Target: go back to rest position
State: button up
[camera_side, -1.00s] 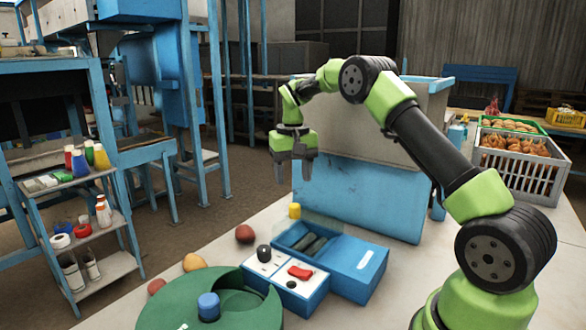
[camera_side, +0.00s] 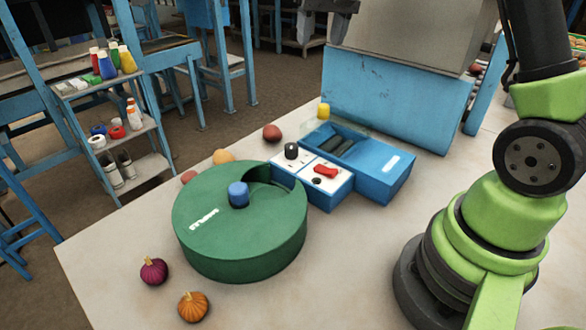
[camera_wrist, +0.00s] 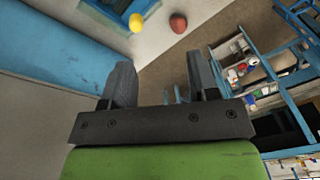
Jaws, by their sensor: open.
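Most of my arm between gripper and base is cut off in the side view.
A green round machine (camera_side: 240,250) with a blue knob joins a blue box (camera_side: 385,175) with a switch panel. A purple onion-like item (camera_side: 153,271) and an orange one (camera_side: 193,307) lie in front. The blue-fronted bin (camera_side: 400,100) stands behind.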

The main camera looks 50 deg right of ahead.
jog(key=s+a+r+n+t, duration=0.25)
jog(key=s+a+r, duration=0.35)
jog(key=s+a, duration=0.35)
jog(key=s+a+f+t+y, duration=0.2)
jog(key=s+a+f+t, duration=0.1)
jog(key=s, duration=0.8)
jog(key=shift+a, duration=0.2)
